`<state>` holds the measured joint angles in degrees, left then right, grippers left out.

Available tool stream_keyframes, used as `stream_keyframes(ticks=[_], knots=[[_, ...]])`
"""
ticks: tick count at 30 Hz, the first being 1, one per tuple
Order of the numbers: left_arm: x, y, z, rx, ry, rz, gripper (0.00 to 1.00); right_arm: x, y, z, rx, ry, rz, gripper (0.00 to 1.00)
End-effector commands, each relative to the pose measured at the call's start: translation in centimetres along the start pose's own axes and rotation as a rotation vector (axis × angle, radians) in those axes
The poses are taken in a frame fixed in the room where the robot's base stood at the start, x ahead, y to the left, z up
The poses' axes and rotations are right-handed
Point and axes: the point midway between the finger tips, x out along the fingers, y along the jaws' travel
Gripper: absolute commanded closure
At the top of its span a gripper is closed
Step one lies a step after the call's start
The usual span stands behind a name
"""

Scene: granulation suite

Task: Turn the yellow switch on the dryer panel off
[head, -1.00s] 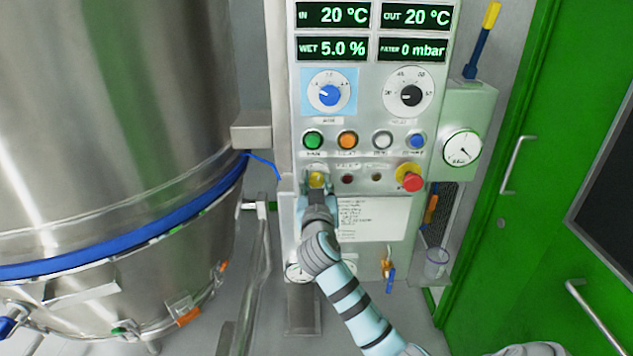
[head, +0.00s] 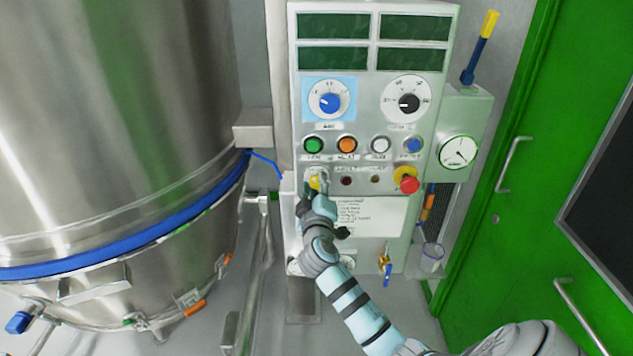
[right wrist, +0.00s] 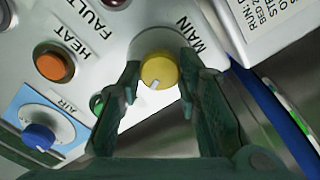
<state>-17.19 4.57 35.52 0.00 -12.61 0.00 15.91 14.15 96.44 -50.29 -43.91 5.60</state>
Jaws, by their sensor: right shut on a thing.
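The yellow switch (head: 317,180) sits at the lower left of the dryer panel (head: 365,110), and also shows in the right wrist view (right wrist: 158,70) beside the label MAIN. A white mark on its face points down and slightly left in the wrist view. My right gripper (right wrist: 159,78) is shut on the yellow switch, one finger on each side. In the head view, the right gripper (head: 314,190) reaches the switch from below and partly covers it. The panel's displays (head: 333,27) are dark. My left gripper is not in view.
A red stop button (head: 407,181) is right of the switch. Green (head: 313,145) and orange (head: 347,145) buttons are above it, with a blue dial (head: 330,101) higher up. A large steel vessel (head: 110,120) stands at left, a green door (head: 540,190) at right.

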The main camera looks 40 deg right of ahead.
Motion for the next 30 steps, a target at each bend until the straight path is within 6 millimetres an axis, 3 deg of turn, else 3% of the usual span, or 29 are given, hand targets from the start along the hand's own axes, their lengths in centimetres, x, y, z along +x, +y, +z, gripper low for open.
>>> stream_keyframes(ticks=[9,23,24,27,30], knots=[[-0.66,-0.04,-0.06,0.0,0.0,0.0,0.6,-0.02,-0.08,0.03,-0.1,-0.001,-0.002,0.97],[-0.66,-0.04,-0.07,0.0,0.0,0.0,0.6,-0.01,-0.12,0.07,-0.113,-0.001,-0.001,0.97],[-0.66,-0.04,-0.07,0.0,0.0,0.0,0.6,-0.01,-0.11,0.07,-0.113,-0.001,-0.001,0.63],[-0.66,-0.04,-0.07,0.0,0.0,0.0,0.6,-0.01,-0.1,0.05,-0.113,-0.001,-0.001,0.49],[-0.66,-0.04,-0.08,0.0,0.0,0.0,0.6,0.0,-0.08,0.04,-0.112,0.0,-0.001,0.49]])
